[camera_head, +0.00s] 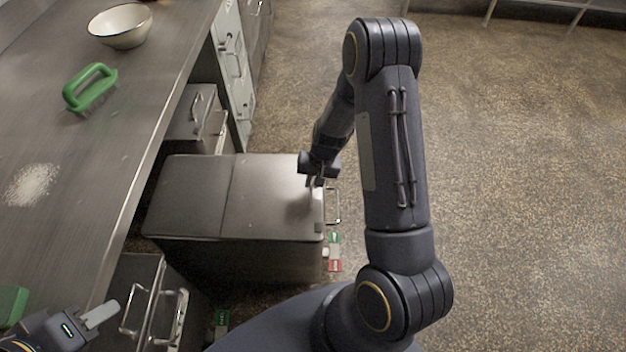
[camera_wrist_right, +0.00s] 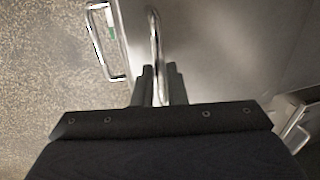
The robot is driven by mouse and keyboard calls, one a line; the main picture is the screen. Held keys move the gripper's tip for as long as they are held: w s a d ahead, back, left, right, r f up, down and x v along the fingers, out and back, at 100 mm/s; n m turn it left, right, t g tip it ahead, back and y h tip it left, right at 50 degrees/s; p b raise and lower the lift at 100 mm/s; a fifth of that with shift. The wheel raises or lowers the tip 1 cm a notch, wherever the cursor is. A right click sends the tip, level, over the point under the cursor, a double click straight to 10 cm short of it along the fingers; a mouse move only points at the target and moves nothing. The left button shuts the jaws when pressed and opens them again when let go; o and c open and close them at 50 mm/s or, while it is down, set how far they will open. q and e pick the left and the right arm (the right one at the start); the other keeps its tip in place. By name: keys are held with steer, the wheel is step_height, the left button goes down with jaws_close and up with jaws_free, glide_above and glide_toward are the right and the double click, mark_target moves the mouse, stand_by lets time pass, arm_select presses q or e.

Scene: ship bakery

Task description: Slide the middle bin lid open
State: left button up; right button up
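The middle bin stands out from under the counter, its metal lid (camera_head: 270,205) made of two panels with a seam across it. In the right wrist view the lid (camera_wrist_right: 225,45) fills the upper right. My right gripper (camera_head: 316,182) is over the lid's right end, pointing down. In the right wrist view its two dark fingers (camera_wrist_right: 162,85) stand close on either side of the upright metal lid handle (camera_wrist_right: 155,40) and appear shut on it. My left gripper (camera_head: 100,314) is at the lower left; only one pale finger shows clearly.
A metal counter (camera_head: 120,150) runs along the left, with a bowl (camera_head: 120,26), a green-handled tool (camera_head: 90,88) and white powder (camera_head: 32,184). Other bins stand behind (camera_head: 200,110) and in front (camera_head: 135,275) of the middle one. Open floor (camera_head: 520,180) lies to the right.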

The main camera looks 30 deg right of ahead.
jaws_close()
steer(key=shift+w+a, duration=0.15)
steer(key=shift+a, duration=0.15)
steer(key=b, duration=0.2)
glide_above(234, 191)
steer(key=o, duration=0.5)
jaws_free()
